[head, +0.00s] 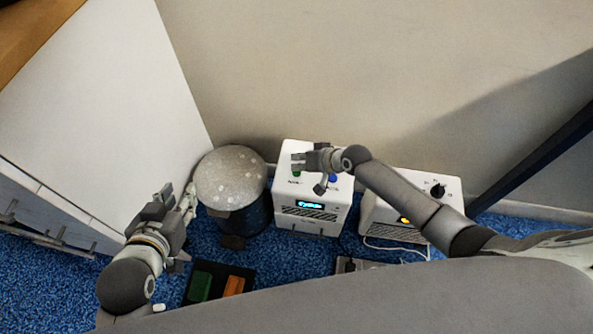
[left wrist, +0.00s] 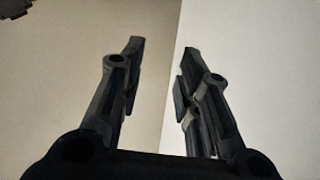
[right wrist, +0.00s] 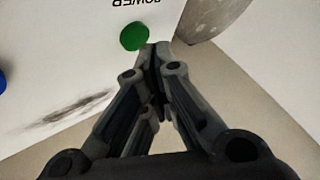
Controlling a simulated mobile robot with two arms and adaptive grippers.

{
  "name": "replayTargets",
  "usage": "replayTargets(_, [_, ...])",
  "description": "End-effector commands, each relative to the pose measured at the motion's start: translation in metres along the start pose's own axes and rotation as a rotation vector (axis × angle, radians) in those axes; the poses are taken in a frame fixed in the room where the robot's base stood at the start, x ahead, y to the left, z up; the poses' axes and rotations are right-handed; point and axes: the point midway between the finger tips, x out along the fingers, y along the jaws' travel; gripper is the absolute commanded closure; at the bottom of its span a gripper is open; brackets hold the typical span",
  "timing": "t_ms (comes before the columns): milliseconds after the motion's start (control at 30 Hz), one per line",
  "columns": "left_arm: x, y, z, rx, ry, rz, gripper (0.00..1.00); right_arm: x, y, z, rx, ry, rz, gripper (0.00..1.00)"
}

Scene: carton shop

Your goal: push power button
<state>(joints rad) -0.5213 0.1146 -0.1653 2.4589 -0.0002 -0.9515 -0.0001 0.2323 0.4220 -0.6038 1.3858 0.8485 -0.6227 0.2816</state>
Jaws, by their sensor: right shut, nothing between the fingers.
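A white machine (head: 315,221) with a lit cyan display stands on the blue carpet by the wall. A green button (head: 296,173) is on its top, and the button also shows in the right wrist view (right wrist: 134,36) beside the upside-down label "POWER". My right gripper (head: 297,162) is shut and empty above the machine's top. In the right wrist view its fingertips (right wrist: 155,48) appear right next to the green button; whether they touch it I cannot tell. My left gripper (head: 180,212) is open and empty near the bin, away from the machine.
A blue button (head: 333,178) sits on the same machine top, to the right. A second white machine (head: 398,186) with a black knob stands to the right. A round-lidded bin (head: 231,177) stands close on the left. A tray (head: 218,283) with green and orange blocks lies in front.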

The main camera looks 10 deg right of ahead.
Motion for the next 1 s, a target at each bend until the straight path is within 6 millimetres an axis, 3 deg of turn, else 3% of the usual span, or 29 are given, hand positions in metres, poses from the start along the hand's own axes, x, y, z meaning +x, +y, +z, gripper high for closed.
replayTargets(700, [0.003,0.005,-0.025,0.001,0.126,0.011,0.69,0.006,0.004,0.004,0.0,0.0,0.0,1.0])
replayTargets(1000, [0.003,0.005,-0.026,0.001,0.128,0.01,0.69,0.006,0.004,0.005,0.0,0.0,0.0,1.0])
